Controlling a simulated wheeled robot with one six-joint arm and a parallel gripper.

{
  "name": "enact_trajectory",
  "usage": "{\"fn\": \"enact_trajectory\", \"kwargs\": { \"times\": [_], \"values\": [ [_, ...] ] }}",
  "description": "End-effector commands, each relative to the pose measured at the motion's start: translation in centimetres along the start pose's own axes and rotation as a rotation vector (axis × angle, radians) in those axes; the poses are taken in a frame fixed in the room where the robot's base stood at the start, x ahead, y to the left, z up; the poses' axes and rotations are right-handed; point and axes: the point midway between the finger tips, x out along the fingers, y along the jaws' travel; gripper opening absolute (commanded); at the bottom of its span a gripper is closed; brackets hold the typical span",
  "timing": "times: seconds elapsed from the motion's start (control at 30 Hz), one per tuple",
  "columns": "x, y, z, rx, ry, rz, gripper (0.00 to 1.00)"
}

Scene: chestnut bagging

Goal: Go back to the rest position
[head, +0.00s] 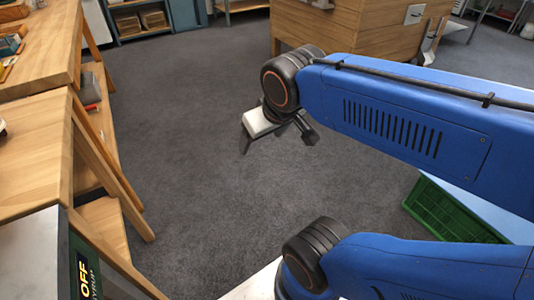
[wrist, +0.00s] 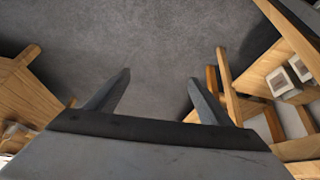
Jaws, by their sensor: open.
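My gripper (wrist: 160,92) shows in the wrist view with its two dark fingers spread wide apart. Nothing is between them but the grey carpet (wrist: 155,45) beyond. In the head view my gripper (head: 244,143) hangs at the end of my blue arm, over the open floor and partly hidden by the wrist. It touches nothing there. No chestnuts or bag can be made out in either view.
Wooden workbenches (head: 40,105) stand along the left. A wooden counter (head: 345,30) is at the back, with shelves (head: 140,22) at the back left. A green crate (head: 450,212) sits at the lower right, partly behind my arm. The carpet in the middle is clear.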

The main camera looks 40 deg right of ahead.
Motion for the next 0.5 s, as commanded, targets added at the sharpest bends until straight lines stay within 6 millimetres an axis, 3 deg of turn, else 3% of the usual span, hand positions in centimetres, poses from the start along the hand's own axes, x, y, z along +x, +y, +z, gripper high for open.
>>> {"fn": "enact_trajectory", "kwargs": {
  "times": [0.03,0.17,0.5],
  "values": [
    [-0.1,-0.3,1.7,0.007,-0.032,-0.020,0.74],
    [-0.1,-1.1,4.0,0.005,-0.083,-0.059,0.74],
    [-0.2,-1.2,4.3,0.003,-0.091,-0.065,0.74]
  ]
}}
